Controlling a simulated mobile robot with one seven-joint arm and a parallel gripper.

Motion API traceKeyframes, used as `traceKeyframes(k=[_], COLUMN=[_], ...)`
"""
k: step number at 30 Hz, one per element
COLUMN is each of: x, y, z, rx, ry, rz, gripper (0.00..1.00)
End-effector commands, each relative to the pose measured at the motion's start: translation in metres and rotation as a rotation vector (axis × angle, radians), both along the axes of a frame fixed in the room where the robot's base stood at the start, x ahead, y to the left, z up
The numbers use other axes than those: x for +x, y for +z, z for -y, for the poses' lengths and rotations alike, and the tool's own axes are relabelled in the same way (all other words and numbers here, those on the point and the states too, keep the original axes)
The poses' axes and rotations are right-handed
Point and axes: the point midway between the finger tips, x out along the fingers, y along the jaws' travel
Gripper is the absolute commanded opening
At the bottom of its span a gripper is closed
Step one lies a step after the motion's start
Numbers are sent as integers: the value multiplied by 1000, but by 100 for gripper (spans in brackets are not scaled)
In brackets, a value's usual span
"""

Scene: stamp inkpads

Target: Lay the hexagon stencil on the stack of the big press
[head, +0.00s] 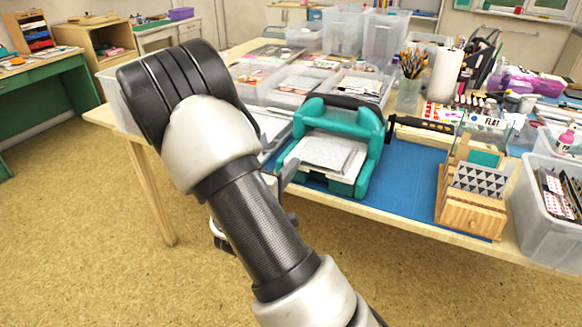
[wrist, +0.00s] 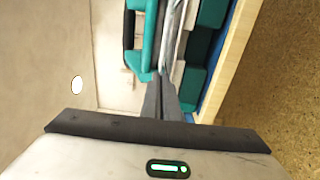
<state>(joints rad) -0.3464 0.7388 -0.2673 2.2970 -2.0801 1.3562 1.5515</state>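The big press (head: 368,138) is teal and stands on the blue mat, its bed facing me. A pale grey patterned sheet, which looks like the hexagon stencil (head: 330,153), lies flat in the press at or just above the pale plates of the stack (head: 312,172). Its pattern is too small to read surely. My gripper (head: 289,171) is at the left edge of this sheet. In the wrist view my gripper (wrist: 161,84) is closed to a narrow gap with the thin sheet (wrist: 166,50), seen edge-on, between its fingertips. Whether the sheet touches the stack cannot be told.
A wooden rack (head: 472,215) with a triangle-patterned plate (head: 478,180) stands to the right on the blue mat (head: 408,190). Clear bins and trays crowd the back. A clear box (head: 548,215) stands at far right. Bare mat lies between press and rack.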

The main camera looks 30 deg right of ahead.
Motion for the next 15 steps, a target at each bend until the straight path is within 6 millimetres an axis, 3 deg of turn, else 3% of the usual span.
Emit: traceKeyframes(k=[15], x=[1], y=[-9], z=[2], rx=[0], ry=[0], rz=[-1], gripper=[0])
